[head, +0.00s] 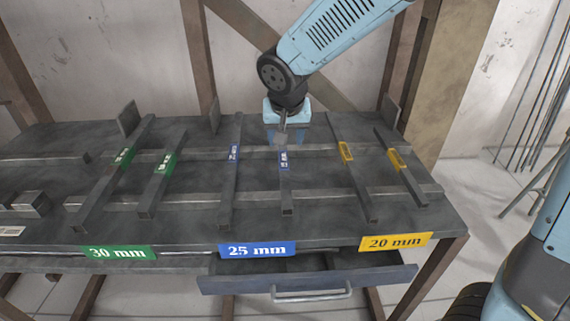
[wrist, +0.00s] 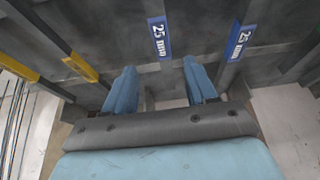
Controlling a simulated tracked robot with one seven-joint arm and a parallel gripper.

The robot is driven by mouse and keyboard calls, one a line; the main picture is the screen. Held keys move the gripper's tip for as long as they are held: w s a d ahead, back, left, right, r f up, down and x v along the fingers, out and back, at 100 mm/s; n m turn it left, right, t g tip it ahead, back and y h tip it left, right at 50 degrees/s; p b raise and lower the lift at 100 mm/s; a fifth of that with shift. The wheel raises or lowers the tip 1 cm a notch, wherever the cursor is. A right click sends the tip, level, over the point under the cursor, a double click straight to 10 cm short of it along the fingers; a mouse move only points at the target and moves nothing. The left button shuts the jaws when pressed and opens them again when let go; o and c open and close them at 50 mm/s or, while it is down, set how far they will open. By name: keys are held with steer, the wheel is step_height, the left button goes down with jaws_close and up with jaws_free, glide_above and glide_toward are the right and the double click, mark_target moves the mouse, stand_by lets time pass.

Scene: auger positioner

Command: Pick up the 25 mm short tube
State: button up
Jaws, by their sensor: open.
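The short 25 mm tube (head: 286,186) is a dark grey square bar with a blue label, lying across the rack rails on the bench. It also shows in the wrist view (wrist: 158,38), its blue label just beyond the fingers. A longer 25 mm tube (head: 229,180) with a blue label lies to its left; in the wrist view it is on the right (wrist: 240,42). My gripper (head: 287,132) is open over the far part of the short tube, pointing down. In the wrist view its fingers (wrist: 160,78) are on either side of the tube's line. Contact cannot be told.
Green-labelled 30 mm tubes (head: 160,172) lie left and yellow-labelled 20 mm tubes (head: 401,172) right. Uprights (head: 128,118) stand at the bench's back. A drawer (head: 310,278) is partly open below the front edge. Gaps separate the tubes.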

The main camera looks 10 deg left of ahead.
mark_target(283, 160)
steer(key=shift+x, duration=4.75)
steer(key=shift+s+a, duration=0.1)
jaws_close()
